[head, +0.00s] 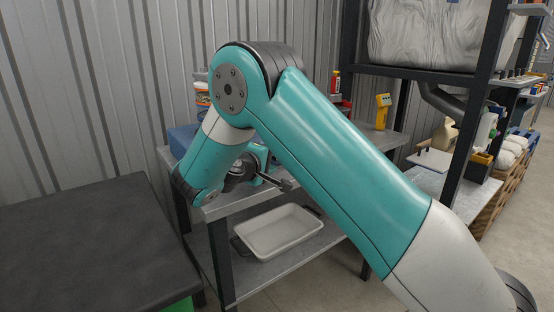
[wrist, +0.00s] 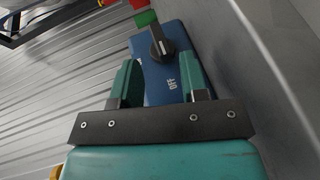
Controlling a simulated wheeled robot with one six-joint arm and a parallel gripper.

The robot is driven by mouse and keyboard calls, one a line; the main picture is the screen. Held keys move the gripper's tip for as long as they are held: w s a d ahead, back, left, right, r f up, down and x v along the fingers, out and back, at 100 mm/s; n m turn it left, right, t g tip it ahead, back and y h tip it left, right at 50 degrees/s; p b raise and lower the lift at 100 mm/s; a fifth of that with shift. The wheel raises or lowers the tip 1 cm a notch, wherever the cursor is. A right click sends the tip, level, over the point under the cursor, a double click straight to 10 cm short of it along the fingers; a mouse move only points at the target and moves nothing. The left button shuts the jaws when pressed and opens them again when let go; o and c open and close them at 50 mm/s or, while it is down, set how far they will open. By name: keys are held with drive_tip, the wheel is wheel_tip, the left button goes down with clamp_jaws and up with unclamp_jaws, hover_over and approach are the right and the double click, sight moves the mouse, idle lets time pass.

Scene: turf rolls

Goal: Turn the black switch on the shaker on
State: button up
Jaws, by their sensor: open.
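The shaker (wrist: 160,85) shows in the wrist view as a blue panel with white lettering, one label reading OFF. The black switch (wrist: 161,40) is a round knob with a raised grip and a pale mark, near the panel's far end. My gripper (wrist: 158,60) is open, with one green finger on each side of the panel. The switch lies just beyond the fingertips, roughly in line with the gap, and nothing is held. I cannot tell whether the fingers touch the panel. In the head view my arm hides most of the bench around the gripper.
A grey bench (head: 223,206) has a white tray (head: 278,232) on its lower shelf. A yellow handheld device (head: 382,111) stands at its far end. A dark table (head: 85,240) is at the left. A corrugated wall (head: 110,80) runs behind.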

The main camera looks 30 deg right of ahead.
drive_tip(key=shift+x, duration=2)
drive_tip(key=c, duration=0.6)
drive_tip(key=shift+o, duration=0.2)
drive_tip(key=o, duration=0.6)
drive_tip(key=shift+c, duration=0.2)
drive_tip(key=shift+a, duration=0.15)
